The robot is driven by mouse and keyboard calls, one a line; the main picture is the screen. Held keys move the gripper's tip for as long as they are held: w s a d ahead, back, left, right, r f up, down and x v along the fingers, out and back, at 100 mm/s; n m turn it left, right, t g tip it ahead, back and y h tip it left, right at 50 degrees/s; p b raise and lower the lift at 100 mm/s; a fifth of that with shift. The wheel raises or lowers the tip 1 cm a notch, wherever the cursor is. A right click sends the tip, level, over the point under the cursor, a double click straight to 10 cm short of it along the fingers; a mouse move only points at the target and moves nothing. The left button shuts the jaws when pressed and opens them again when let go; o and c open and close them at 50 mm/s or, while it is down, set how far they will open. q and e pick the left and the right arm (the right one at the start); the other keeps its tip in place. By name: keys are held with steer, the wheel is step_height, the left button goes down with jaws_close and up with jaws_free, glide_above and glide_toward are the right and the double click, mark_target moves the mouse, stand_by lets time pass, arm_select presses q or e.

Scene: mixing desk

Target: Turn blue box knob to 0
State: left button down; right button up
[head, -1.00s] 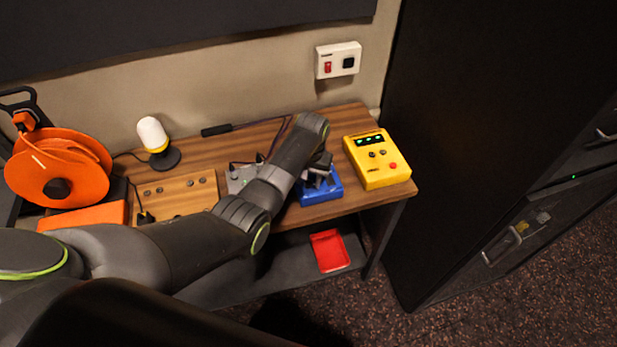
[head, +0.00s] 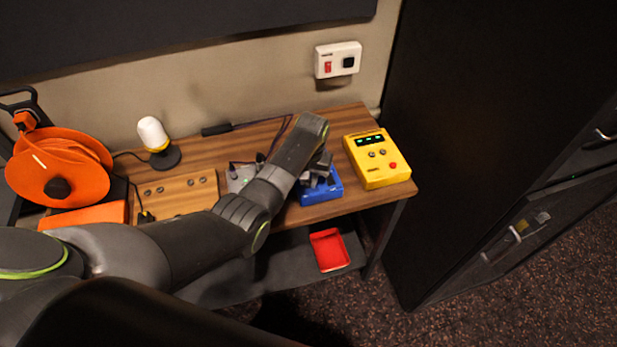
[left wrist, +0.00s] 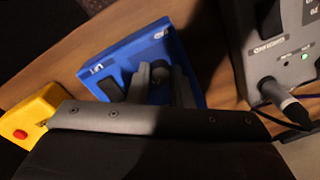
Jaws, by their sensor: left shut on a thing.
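The blue box (head: 322,189) sits near the front edge of the desk, partly hidden by my left arm in the head view. In the left wrist view the blue box (left wrist: 188,50) shows a dark switch or slot and small white markings. My left gripper (head: 318,172) is over the box. I cannot read the knob's setting. My right gripper is not in view.
A yellow box (head: 378,160) with a green display stands to the right of the blue box. A grey box (left wrist: 285,50) with a plugged cable is close on the other side. A red tray (head: 329,250) lies below the desk.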

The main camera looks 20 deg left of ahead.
arm_select(q)
steer(key=n+p, duration=0.2)
steer(key=n, duration=0.2)
steer(key=shift+r, duration=0.15)
steer(key=shift+w+n+p, duration=0.1)
steer(key=shift+n+p, duration=0.4)
steer(key=shift+n, duration=1.8)
steer(key=c, duration=1.3)
jaws_free()
